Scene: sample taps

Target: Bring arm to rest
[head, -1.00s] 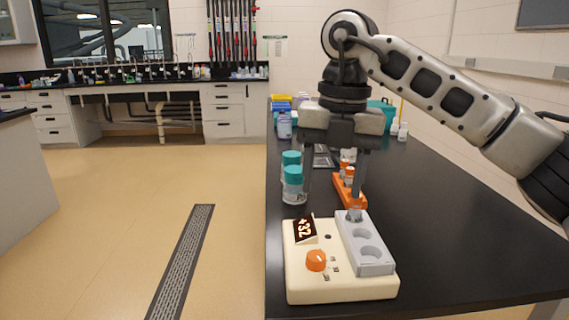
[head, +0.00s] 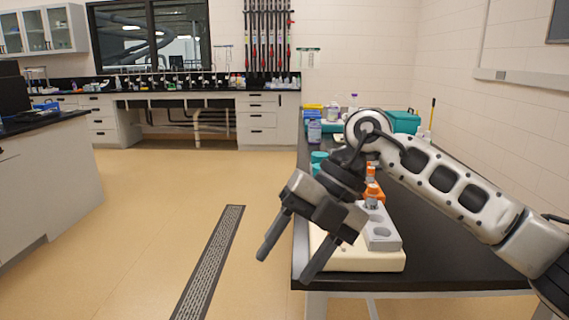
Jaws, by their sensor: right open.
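My right arm (head: 445,185) comes in from the right and bends down at its wrist over the near left part of the black bench. My right gripper (head: 288,255) is open and empty. My left gripper is not in view.
The black bench (head: 465,255) is clear on its right side. Teal-lidded jars (head: 318,157) and an orange rack (head: 374,193) stand behind my wrist. A teal case (head: 403,121) and bottles are at the far end. The floor (head: 150,215) to the left is open.

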